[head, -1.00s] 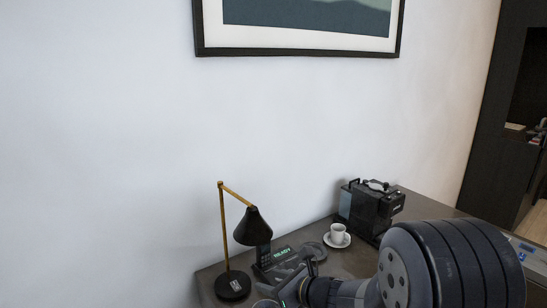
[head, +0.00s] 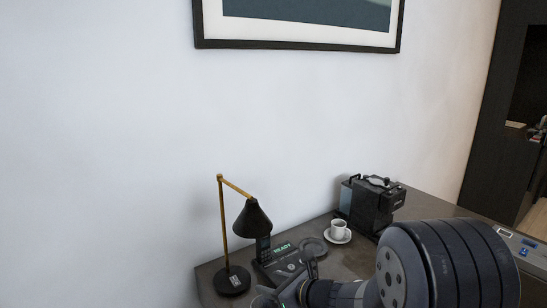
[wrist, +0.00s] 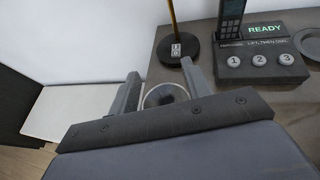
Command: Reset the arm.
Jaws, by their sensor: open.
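My gripper (head: 282,294) is low in the head view, over the front left part of the desk, partly cut off by the bottom edge. In the wrist view my gripper (wrist: 160,72) shows two fingers spread apart. A round grey-rimmed thing (wrist: 165,94) shows between them; I cannot tell what it is or how far below it lies. Nothing is visibly clamped. The phone base (wrist: 262,62), with a lit READY display and buttons 1, 2 and 3, is right of the fingers. Its dark handset (wrist: 230,20) stands upright.
A black and brass lamp (head: 252,218) stands left of the phone. A white cup (head: 338,228) on a saucer and a black machine (head: 370,205) stand farther back. A round grey dish (head: 313,246) lies beside the phone. The wall (head: 110,140) is behind the desk (head: 345,262).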

